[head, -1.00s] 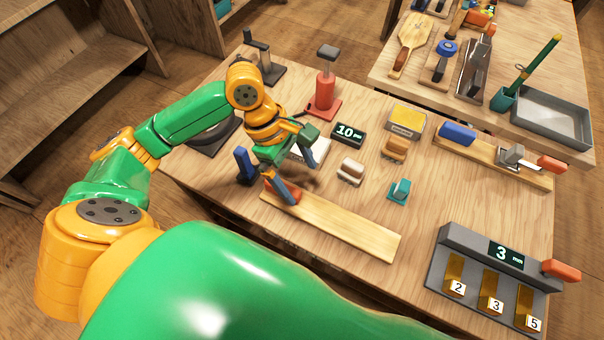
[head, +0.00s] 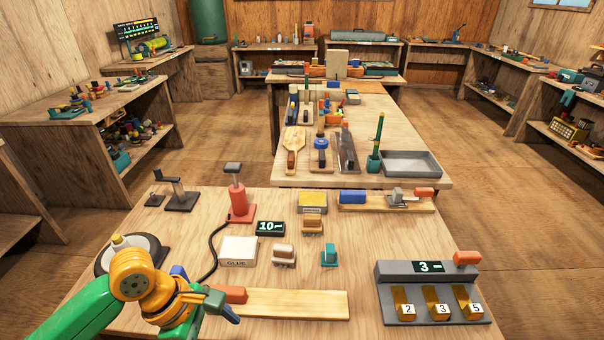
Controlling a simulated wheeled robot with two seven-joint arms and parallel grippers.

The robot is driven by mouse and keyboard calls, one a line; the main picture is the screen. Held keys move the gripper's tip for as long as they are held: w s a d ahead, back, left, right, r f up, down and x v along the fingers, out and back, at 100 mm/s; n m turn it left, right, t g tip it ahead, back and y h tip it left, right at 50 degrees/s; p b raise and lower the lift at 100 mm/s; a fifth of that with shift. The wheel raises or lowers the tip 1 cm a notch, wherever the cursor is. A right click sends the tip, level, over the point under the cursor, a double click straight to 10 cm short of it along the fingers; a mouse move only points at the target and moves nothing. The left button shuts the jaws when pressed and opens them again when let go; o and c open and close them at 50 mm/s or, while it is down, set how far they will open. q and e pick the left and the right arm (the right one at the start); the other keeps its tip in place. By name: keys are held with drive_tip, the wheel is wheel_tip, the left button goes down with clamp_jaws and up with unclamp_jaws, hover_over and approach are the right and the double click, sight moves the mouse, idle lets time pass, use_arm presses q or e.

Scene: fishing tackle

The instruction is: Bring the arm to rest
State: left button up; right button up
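My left arm comes in from the lower left, and its gripper (head: 205,292) is over the near left part of the workbench (head: 420,225). Its two blue-grey fingers stand apart, with nothing seen held between them. The near finger is beside the orange block (head: 235,294) at the left end of a pale wooden board (head: 295,304). The wrist covers part of a round dark-rimmed base (head: 105,265). My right gripper is not in view.
On the bench are a white glue box (head: 238,251), a display reading 10 (head: 270,228), a red pump-like stand (head: 240,206), small blocks and a grey unit with slots 2, 3, 5 (head: 425,270). A second table (head: 420,143) with tools stands behind.

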use_arm(q)
drive_tip(key=s+d+f+m+t, duration=0.35)
drive_tip(key=f+m, duration=0.35)
drive_tip(key=m, duration=0.6)
drive_tip(key=s+a+f+m+y, duration=0.3)
drive_tip(key=s+a+m+y, duration=0.1)
drive_tip(key=s+a+m, duration=0.2)
wheel_tip(320, 180, down, 15)
drive_tip(key=s, duration=0.1)
drive_tip(key=s+a+f+m+g, duration=0.1)
drive_tip(key=s+a+f+g, duration=0.1)
drive_tip(key=s+f, duration=1)
drive_tip(key=shift+s+a+y, duration=0.3)
drive_tip(key=shift+s+a, duration=0.1)
drive_tip(key=shift+s, duration=0.15)
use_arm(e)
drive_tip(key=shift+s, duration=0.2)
